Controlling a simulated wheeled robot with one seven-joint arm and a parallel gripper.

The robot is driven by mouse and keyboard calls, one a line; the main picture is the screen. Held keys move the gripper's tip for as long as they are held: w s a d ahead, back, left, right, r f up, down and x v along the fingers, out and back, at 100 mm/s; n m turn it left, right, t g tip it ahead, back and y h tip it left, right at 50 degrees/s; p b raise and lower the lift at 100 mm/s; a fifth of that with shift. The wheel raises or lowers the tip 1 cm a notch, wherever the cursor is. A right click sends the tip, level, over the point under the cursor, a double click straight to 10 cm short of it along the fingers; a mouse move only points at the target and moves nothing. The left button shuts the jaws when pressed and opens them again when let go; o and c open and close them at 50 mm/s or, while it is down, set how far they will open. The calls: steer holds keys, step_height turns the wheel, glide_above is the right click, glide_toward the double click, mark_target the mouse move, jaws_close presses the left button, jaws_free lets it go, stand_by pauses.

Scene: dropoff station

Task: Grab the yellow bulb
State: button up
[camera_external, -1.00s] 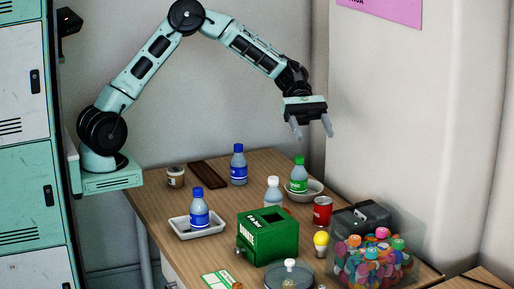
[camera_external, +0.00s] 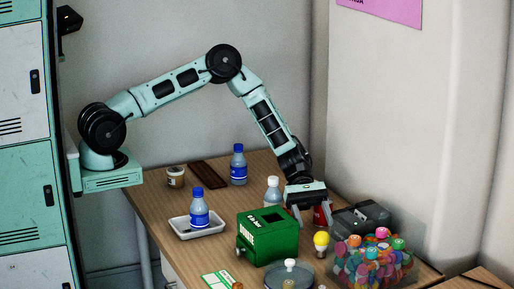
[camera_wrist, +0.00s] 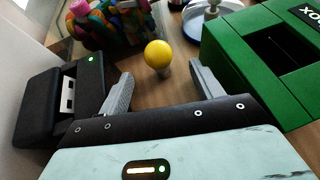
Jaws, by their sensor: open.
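The yellow bulb (camera_external: 321,240) stands on the wooden table between the green box and the clear container of colourful pieces. In the wrist view the yellow bulb (camera_wrist: 158,55) shows just beyond the fingertips, about midway between them. My gripper (camera_external: 309,216) is open and empty, low over the table and behind the bulb. Its two grey fingers also show apart in the wrist view (camera_wrist: 160,78).
The green box (camera_external: 268,236) is left of the bulb. The clear container (camera_external: 375,262) and a dark device (camera_external: 362,216) are to its right. A round dish with a knob (camera_external: 290,277) lies in front. A white-capped bottle (camera_external: 273,192) stands behind the green box.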

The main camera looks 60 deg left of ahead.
mark_target(322, 238)
steer(key=x, duration=0.4)
steer(key=p+x, duration=0.1)
steer(key=x, duration=0.2)
steer(key=shift+d+r, duration=0.25)
steer(key=c, duration=0.9)
